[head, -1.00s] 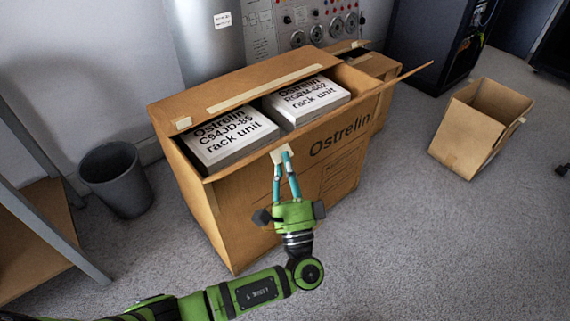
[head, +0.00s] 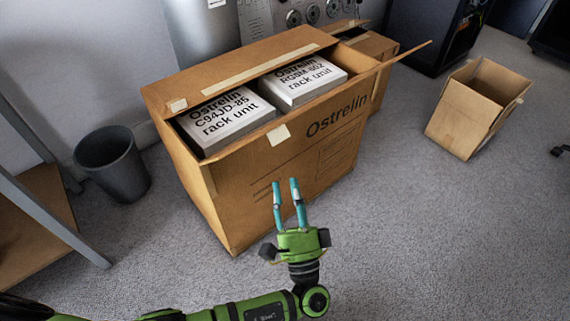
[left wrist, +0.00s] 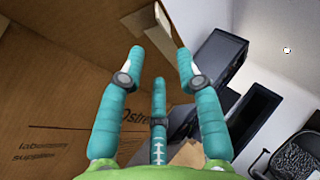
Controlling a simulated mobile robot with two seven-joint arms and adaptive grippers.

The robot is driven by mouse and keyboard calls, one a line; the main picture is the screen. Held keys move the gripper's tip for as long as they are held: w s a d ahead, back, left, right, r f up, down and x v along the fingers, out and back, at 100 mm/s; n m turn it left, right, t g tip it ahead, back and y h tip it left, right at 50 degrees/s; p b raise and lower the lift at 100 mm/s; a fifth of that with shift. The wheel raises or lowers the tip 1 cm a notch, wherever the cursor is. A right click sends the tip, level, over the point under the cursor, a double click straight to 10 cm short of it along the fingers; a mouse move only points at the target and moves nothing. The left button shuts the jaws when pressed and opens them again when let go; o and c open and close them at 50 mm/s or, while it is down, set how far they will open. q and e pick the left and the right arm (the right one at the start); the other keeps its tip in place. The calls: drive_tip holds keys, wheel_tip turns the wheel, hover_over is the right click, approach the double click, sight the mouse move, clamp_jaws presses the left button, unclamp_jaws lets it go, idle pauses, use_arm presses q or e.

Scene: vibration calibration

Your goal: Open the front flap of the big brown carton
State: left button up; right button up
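The big brown carton (head: 235,215) stands upright on the floor, with "Ostrelin" printed on its front. Its top is partly open, and two white rack-unit boxes, one at the left (head: 224,118) and one at the right (head: 303,78), show inside. A pale tape tab (head: 278,135) sits at the front rim. The front flap seems to lie down against the front face, but I cannot tell clearly. My left gripper (head: 286,185) is open and empty in front of the carton, apart from it. Its teal fingers also show spread in the left wrist view (left wrist: 160,56). My right gripper is out of view.
A back flap (head: 240,60) with tape covers part of the opening, and a side flap (head: 405,55) sticks out right. A smaller open carton (head: 470,115) stands at right. A grey bin (head: 112,165) and shelf (head: 35,215) are at left. Carpet (head: 430,230) at front right is clear.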

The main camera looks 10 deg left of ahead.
use_arm(q)
drive_tip(key=v, duration=0.2)
drive_tip(key=shift+s+d+f, duration=0.1)
drive_tip(key=shift+s+d, duration=0.05)
drive_tip(key=shift+s, duration=0.1)
